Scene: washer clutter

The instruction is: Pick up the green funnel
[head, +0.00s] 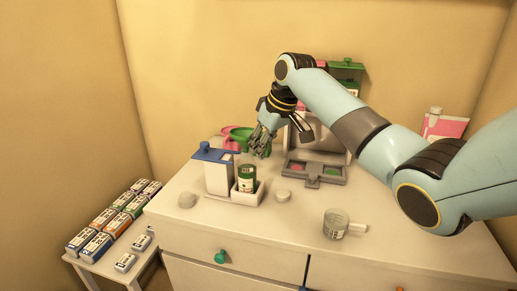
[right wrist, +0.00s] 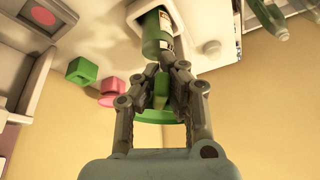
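The green funnel (head: 240,136) stands at the back of the white counter, partly hidden by my right gripper and the clutter. In the right wrist view the green funnel (right wrist: 158,118) shows its round rim behind the fingers, with a narrower green part between them. My right gripper (head: 263,145) is beside the funnel in the head view, pointing down. In the right wrist view the fingers of my right gripper (right wrist: 167,72) lean inward with a narrow gap. Whether they press on the green part is unclear. My left gripper is not in view.
A green bottle (head: 246,178) in a white holder and a blue-lidded container (head: 217,170) stand in front of the funnel. A pink object (head: 229,134) is close by. A clear measuring cup (head: 335,223) stands front right. The front left counter is mostly clear.

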